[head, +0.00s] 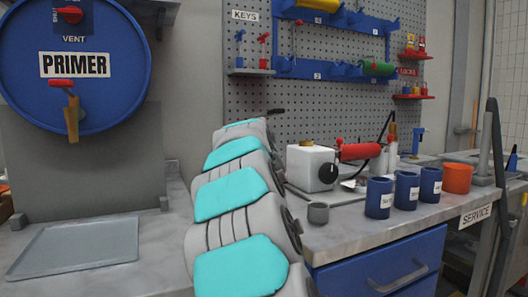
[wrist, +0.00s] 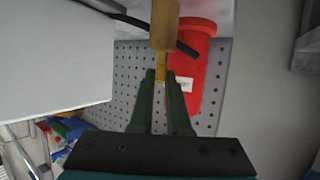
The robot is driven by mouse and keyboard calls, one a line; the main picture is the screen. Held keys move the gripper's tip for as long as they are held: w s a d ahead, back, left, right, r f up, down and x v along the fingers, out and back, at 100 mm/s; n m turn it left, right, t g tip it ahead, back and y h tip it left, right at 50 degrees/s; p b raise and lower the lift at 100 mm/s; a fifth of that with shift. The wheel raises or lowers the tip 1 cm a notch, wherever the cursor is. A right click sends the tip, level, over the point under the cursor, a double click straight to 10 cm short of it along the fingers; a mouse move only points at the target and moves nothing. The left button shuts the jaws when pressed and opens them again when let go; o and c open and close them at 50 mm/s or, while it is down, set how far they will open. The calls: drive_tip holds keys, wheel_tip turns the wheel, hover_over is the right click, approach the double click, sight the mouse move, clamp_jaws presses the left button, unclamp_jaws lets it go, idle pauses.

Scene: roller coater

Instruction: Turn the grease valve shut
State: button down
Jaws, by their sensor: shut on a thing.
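In the wrist view, my gripper (wrist: 161,78) has its two dark green fingers closed on the narrow brass end of a brass fitting (wrist: 165,25), which I take to be the grease valve. The thicker brass body runs up out of the frame. A red cylinder (wrist: 197,60) with a white label lies just behind and to the right of it. The red cylinder also shows in the head view (head: 360,151), beside a white box (head: 312,168) with a black knob. In the head view, my grey and teal arm reaches toward the back of the bench, and my gripper cannot be made out.
Blue cups (head: 379,198) and an orange cup (head: 457,178) stand right of the white box. A small grey cup (head: 318,213) is near the bench edge. A blue primer drum (head: 75,65) with a tap hangs over a grey tray (head: 75,247) at left.

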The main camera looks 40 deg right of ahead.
drive_tip(key=m+g+h, duration=0.2)
drive_tip(key=shift+w+a+m+g, duration=0.1)
drive_tip(key=shift+w+m+g, duration=0.1)
drive_tip(key=shift+m+g, duration=0.15)
drive_tip(key=shift+w+f+m+g+h, duration=0.1)
drive_tip(key=shift+m+g+h, duration=0.4)
drive_tip(key=shift+m+g, duration=1.05)
drive_tip(key=shift+g, duration=0.1)
drive_tip(key=c, duration=0.9)
unclamp_jaws()
drive_tip(key=shift+a, duration=0.1)
